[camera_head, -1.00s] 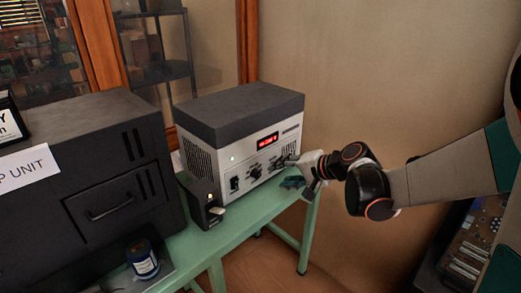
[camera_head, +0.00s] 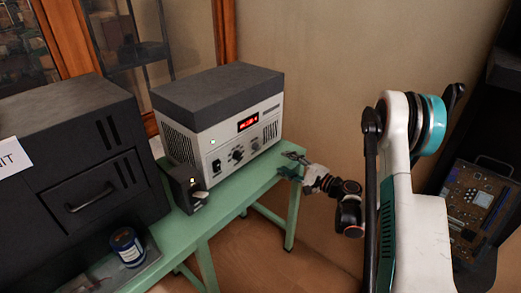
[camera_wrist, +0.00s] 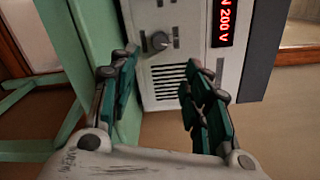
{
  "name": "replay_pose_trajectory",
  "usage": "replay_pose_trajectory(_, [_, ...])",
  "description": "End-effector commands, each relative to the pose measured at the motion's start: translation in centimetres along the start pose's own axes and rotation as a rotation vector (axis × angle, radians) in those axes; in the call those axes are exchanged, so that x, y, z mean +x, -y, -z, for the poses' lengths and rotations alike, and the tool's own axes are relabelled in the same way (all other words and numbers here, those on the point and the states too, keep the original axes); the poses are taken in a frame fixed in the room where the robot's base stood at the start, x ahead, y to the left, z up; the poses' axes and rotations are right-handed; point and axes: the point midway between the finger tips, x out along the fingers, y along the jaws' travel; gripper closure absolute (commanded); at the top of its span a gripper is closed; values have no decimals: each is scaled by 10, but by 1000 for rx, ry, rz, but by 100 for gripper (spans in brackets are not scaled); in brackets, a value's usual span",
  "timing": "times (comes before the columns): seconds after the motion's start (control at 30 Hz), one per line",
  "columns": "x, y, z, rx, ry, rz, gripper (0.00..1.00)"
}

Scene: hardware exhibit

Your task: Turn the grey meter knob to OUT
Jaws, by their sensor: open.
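The grey meter knob (camera_head: 254,145) is on the front panel of the grey-and-white unit (camera_head: 200,145), below its red display (camera_head: 248,122). In the wrist view the knob (camera_wrist: 157,41) shows near the top, left of the display (camera_wrist: 226,20), which is partly cut off and reads "N 200 V". The knob's setting labels are too small to read. My gripper (camera_head: 291,166) is to the right of the unit, apart from the panel. In the wrist view my gripper (camera_wrist: 160,85) has its two green fingers spread apart, with nothing between them and the knob beyond the tips.
The unit stands on a green bench (camera_head: 220,200). A small black box (camera_head: 187,188) stands in front of it. A large black cabinet (camera_head: 75,165) and a dark blue jar (camera_head: 127,247) are at left. A wall is behind, and a circuit board (camera_head: 475,205) is at right.

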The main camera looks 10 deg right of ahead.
Motion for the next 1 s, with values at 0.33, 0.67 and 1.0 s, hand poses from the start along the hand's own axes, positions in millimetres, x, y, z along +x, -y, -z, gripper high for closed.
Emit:
replay_pose_trajectory(0.33, [38,-3,0,4,4,4,56])
replay_pose_trajectory(0.67, [102,-3,0,3,3,3,56])
replay_pose_trajectory(1.0, [135,-1,1,3,1,4,56])
